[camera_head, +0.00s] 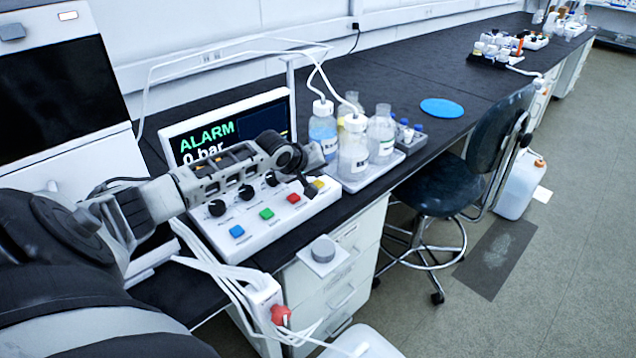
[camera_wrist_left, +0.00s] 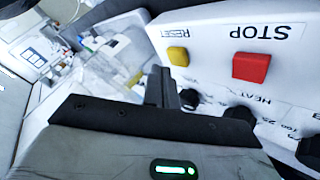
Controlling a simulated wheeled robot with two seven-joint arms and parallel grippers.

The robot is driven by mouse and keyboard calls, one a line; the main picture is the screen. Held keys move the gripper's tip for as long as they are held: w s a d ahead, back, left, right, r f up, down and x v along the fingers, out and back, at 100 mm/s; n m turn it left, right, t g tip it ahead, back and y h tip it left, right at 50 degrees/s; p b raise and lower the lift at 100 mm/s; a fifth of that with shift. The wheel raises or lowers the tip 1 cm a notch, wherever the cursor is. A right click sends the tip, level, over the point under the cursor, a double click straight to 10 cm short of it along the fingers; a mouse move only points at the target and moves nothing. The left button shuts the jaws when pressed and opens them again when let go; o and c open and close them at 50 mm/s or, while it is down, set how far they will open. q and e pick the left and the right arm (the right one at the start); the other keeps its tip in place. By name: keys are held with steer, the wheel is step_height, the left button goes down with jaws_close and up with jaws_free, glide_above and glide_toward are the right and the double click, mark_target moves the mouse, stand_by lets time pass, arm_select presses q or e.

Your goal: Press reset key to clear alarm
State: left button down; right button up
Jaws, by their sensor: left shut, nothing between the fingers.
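The white control panel (camera_head: 262,226) carries the yellow RESET key (camera_head: 320,184) at its right end. In the left wrist view the RESET key (camera_wrist_left: 178,56) sits beside the larger red STOP key (camera_wrist_left: 250,67), with their lettering upside down. My left gripper (camera_head: 309,188) is shut and empty, low over the panel's right end, close to the yellow key. In the wrist view its fingers (camera_wrist_left: 160,87) show just below and left of that key; I cannot tell whether they touch the panel. The screen (camera_head: 228,128) behind reads ALARM and 0 bar, partly hidden by my arm. My right gripper is not in view.
Black knobs (camera_head: 217,208), a blue key (camera_head: 237,231) and a green key (camera_head: 267,214) are on the same panel. Bottles (camera_head: 353,158) with tubing stand in a tray right of it. A chair (camera_head: 450,185) stands by the bench.

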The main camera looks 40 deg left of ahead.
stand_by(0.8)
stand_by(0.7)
arm_select(q)
steer(key=shift+f, duration=0.15)
steer(key=shift+f, duration=0.3)
steer(key=shift+f, duration=0.1)
stand_by(0.4)
